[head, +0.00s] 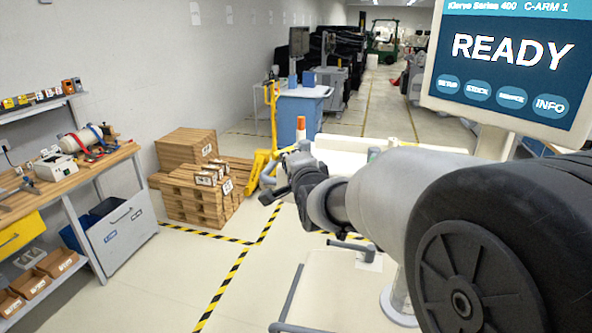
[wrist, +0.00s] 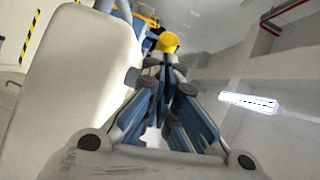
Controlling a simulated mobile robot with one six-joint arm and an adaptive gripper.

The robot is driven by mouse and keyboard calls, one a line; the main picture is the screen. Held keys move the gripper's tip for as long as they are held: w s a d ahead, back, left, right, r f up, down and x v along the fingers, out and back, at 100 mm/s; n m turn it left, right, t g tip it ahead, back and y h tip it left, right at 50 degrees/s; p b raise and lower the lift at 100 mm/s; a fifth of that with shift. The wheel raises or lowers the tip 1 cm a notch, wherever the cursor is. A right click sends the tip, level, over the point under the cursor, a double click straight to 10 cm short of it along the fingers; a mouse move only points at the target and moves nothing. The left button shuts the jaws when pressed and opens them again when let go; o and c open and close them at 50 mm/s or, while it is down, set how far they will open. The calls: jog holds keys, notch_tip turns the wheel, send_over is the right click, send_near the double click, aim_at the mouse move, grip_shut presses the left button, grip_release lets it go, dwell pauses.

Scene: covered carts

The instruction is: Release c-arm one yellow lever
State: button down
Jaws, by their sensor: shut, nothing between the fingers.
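A C-arm cart's screen (head: 505,60) at the upper right of the head view reads "READY" and "C-ARM 1". My gripper (head: 272,196) reaches out over the cart's pale body, near the middle of the head view. In the wrist view my gripper (wrist: 165,66) is shut with nothing held. A round yellow knob (wrist: 168,42), which looks like the lever's end, shows just beyond the fingertips. I cannot tell whether they touch. The lever's stem is not clear, and I cannot make the lever out in the head view, where my arm covers part of the cart.
A pale rounded panel (wrist: 85,85) stands close to the left of the fingers in the wrist view. A grey handle rail (head: 290,295) is below my arm. Wooden pallets (head: 200,190), a yellow pallet jack (head: 272,115) and a workbench (head: 70,170) stand left. Floor between is open.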

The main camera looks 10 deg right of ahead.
aim_at(275, 154)
jog(key=shift+w+a+b, duration=1.6)
jog(key=shift+a+b, duration=0.1)
jog(key=shift+b, duration=0.2)
jog(key=shift+w+a, duration=0.1)
